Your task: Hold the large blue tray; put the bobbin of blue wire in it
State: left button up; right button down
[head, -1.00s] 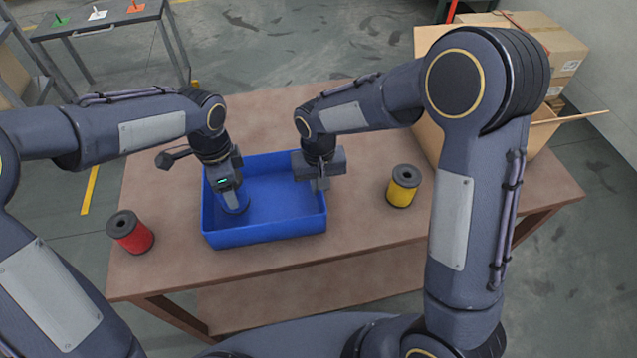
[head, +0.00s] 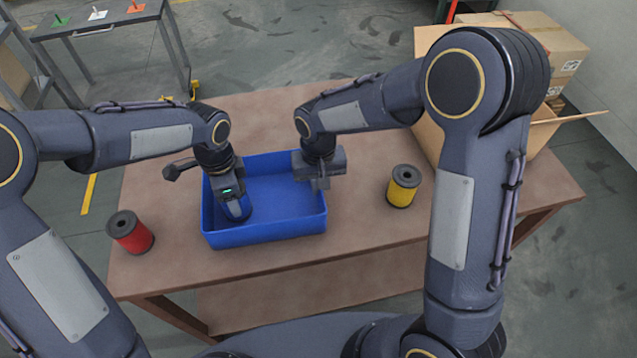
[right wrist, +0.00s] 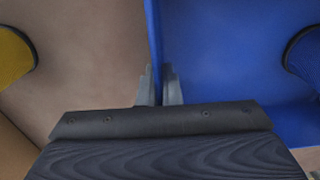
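The large blue tray (head: 285,232) sits on the brown table. My right gripper (head: 320,184) is at its right wall. In the right wrist view its fingers (right wrist: 159,88) lie on both sides of the tray wall (right wrist: 153,35), closed on it. My left gripper (head: 234,205) reaches down inside the left part of the tray. The bobbin of blue wire (head: 239,209) shows at its fingertips, mostly covered by the gripper. A dark-rimmed blue part of the bobbin (right wrist: 308,55) shows at the right edge of the wrist view. The left fingers are too hidden to judge.
A red bobbin (head: 130,232) stands on the table left of the tray. A yellow bobbin (head: 403,186) stands to its right. Cardboard boxes (head: 560,55) are at the back right. The table (head: 350,236) is clear just in front of the tray.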

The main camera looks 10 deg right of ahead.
pick_arm(q)
jog(key=o, duration=1.3)
notch_tip(320, 180, up, 12)
pick_arm(e)
jog(key=c, duration=1.5)
grip_release()
jog(key=shift+c, duration=0.2)
jog(key=shift+r, duration=0.1)
notch_tip(320, 180, up, 12)
